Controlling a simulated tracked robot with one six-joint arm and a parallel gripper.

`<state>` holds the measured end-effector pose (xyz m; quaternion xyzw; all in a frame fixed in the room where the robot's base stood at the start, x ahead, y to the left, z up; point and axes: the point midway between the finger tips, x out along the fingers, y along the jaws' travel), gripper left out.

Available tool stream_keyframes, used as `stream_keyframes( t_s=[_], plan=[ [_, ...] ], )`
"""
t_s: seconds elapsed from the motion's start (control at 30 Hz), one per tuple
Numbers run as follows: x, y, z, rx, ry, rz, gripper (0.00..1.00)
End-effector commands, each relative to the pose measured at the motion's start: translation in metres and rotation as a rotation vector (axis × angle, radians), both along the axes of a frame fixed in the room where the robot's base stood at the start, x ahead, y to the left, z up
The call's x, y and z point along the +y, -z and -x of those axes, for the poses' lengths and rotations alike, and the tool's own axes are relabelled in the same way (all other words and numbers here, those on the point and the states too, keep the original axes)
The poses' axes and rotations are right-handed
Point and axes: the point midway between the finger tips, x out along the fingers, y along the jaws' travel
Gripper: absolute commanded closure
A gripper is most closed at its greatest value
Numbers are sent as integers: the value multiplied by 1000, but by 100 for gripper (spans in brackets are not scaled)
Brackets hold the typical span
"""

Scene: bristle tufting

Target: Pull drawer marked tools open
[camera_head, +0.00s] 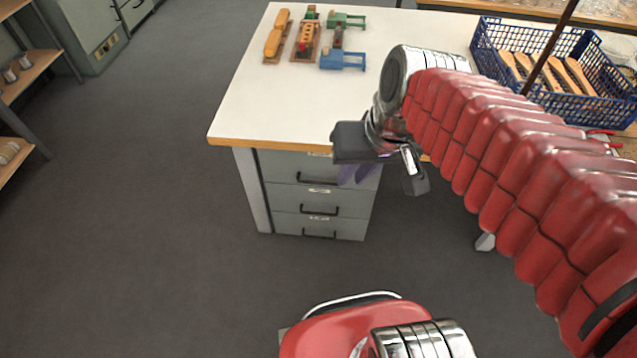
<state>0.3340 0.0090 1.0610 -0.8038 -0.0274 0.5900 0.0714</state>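A grey drawer unit stands under the white worktop (290,85). It has a top drawer (285,168), a middle drawer (285,198) and a bottom drawer (285,225), each with a dark bar handle and a small pale label. The labels are too small to read, so I cannot tell which is marked tools. All three look closed. My gripper (358,174) is at the right front of the unit, below the worktop edge. It covers the right part of the top drawer. Purple finger parts show under its dark body; their gap and any contact with the drawer are unclear.
A blue crate (484,45) with wooden-handled brushes is at the back right. The worktop's wooden front edge (270,144) overhangs the drawers. The floor (150,220) left and in front is clear. Shelves (28,78) stand far left.

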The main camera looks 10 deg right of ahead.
Motion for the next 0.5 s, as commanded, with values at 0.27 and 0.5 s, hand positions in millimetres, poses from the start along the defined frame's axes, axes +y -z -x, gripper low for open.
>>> stream_keyframes(
  t_s=[0.27, 0.5],
  plan=[
    [7, 24, -33, 130, 32, -136, 82],
    [10, 46, -63, 219, 66, -261, 82]
  ],
)
